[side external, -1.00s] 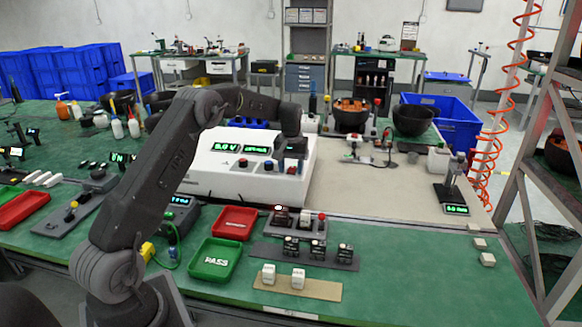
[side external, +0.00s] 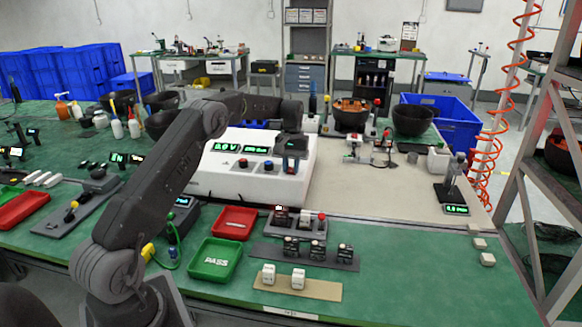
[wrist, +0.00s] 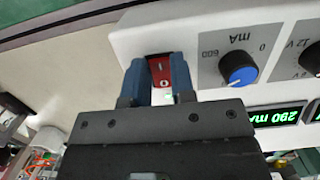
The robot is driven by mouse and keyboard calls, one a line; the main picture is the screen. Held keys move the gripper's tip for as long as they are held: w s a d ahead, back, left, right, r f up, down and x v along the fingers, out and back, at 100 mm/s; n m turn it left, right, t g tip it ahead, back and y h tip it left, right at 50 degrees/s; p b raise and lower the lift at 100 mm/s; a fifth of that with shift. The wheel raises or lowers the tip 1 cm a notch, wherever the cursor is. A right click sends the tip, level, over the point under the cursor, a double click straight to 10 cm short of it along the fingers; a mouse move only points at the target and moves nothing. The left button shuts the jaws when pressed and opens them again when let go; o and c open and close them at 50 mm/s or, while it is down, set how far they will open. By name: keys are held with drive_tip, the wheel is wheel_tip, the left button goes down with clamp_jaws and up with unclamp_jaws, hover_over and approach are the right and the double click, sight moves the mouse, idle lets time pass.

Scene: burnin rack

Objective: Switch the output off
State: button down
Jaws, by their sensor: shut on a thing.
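The white power supply (side external: 222,180) stands in the middle of the bench, with a green display reading 0.0 V (side external: 227,147). My gripper (side external: 291,168) is at the right end of its panel, pointing down. In the wrist view my gripper (wrist: 158,66) has its blue fingers on either side of a red rocker switch (wrist: 160,74) and is shut on it. The switch is partly hidden behind the fingers and gripper body. Which way the rocker is tilted cannot be told.
A blue mA knob (wrist: 240,68) sits close beside the switch, with a green display reading 280 mA (wrist: 277,117). A red tray (side external: 235,222) and a green PASS tray (side external: 215,260) lie in front of the supply.

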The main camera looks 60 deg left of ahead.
sight(290, 170)
drive_tip(key=shift+w+a+g+h, duration=0.15)
drive_tip(key=shift+g+h, duration=0.25)
drive_tip(key=shift+r, duration=0.1)
drive_tip(key=c, duration=1)
unclamp_jaws()
drive_tip(key=shift+o, duration=0.2)
drive_tip(key=shift+r, duration=0.45)
drive_tip(key=r, duration=0.3)
drive_tip(key=shift+s+a+r, duration=0.15)
drive_tip(key=shift+s+r, duration=0.1)
drive_tip(key=shift+r, duration=0.05)
drive_tip(key=s+a+r, duration=0.6)
drive_tip(key=s, duration=0.3)
drive_tip(key=shift+s+r, duration=0.15)
drive_tip(key=shift+r, duration=0.05)
